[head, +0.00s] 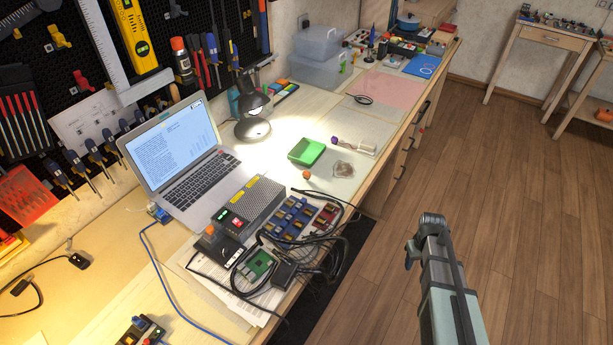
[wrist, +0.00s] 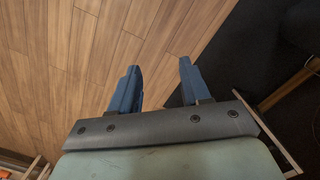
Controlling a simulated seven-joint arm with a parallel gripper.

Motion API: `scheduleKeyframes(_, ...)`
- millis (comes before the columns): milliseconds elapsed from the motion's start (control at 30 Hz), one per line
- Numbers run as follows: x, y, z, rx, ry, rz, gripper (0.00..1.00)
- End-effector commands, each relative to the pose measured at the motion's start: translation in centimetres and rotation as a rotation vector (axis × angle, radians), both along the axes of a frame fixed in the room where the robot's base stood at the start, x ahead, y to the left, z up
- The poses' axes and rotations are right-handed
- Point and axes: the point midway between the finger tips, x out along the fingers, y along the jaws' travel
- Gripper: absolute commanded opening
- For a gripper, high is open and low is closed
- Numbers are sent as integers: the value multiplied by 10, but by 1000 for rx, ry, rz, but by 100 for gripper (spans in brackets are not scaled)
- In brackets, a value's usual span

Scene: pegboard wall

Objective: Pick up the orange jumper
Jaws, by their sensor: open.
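I cannot make out an orange jumper for certain. A small orange round thing (head: 306,174) lies on the workbench in the head view, just in front of a green tray (head: 307,152). It is too small to tell what it is. My gripper is open and empty in the wrist view (wrist: 159,68), its two blue fingers apart above the wooden floor. In the head view my arm is over the floor, to the right of the bench and well away from the orange thing. The wrist view shows no orange thing between the fingers.
A laptop (head: 184,158), a lamp (head: 252,110) and a power supply (head: 248,205) with loose cables crowd the bench's left and near part. A blue board (head: 290,217) lies beside them. The pegboard wall (head: 80,40) rises behind. Open floor (head: 510,200) lies right of the bench.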

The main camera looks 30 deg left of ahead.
Motion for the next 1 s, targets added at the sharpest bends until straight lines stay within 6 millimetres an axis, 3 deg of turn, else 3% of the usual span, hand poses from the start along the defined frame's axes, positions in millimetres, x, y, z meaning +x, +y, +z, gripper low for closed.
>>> scheduleKeyframes(33, 18, 15, 15, 7, -27, 32, 47)
scheduleKeyframes(300, 82, 86, 97, 35, -152, 191, 47)
scheduleKeyframes(467, 109, 132, 152, 50, -220, 287, 47)
scheduleKeyframes(600, 123, 181, 204, 64, -264, 383, 47)
scheduleKeyframes(767, 115, 258, 264, 77, -262, 525, 47)
scheduleKeyframes(1000, 52, 360, 317, 77, -137, 731, 47)
